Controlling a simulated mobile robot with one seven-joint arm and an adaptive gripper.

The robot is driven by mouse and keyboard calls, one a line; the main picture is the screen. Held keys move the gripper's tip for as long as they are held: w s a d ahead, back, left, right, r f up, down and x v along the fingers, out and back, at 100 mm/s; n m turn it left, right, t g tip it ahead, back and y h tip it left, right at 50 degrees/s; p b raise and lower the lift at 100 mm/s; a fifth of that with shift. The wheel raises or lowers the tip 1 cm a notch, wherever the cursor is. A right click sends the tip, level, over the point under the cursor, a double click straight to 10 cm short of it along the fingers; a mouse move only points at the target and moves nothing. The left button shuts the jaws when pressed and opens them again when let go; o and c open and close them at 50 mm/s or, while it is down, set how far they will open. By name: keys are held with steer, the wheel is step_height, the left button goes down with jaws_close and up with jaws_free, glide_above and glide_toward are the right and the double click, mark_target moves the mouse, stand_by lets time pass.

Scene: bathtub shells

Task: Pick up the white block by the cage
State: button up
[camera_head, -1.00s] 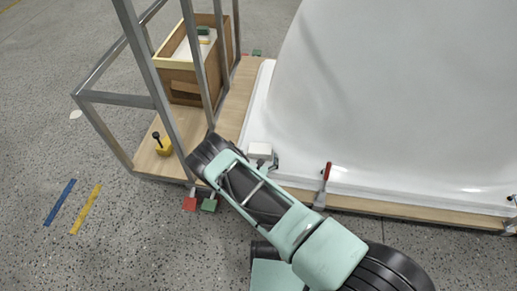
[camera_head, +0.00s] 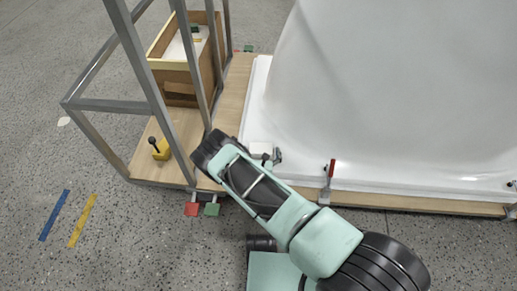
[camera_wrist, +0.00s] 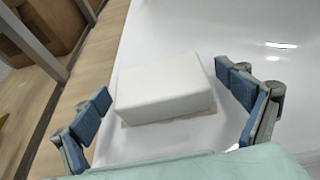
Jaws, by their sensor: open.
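The white block (camera_wrist: 165,88) lies on the white rim of the bathtub shell, with a thin brown layer showing under its front edge. In the wrist view it sits between and just beyond the blue-padded fingers of my gripper (camera_wrist: 165,112), which are open and apart from it. The cage (camera_head: 165,100), a grey metal frame, stands just left of the block.
The white bathtub shell (camera_head: 380,80) rises to the right on a wooden base. A red-handled clamp (camera_head: 328,181) stands on its front edge. A wooden box (camera_head: 180,75) and a yellow object (camera_head: 161,149) are inside the frame.

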steer(key=shift+w+f, duration=0.15)
steer(key=shift+w, duration=0.15)
steer(key=c, duration=0.9)
steer(key=shift+r, duration=0.2)
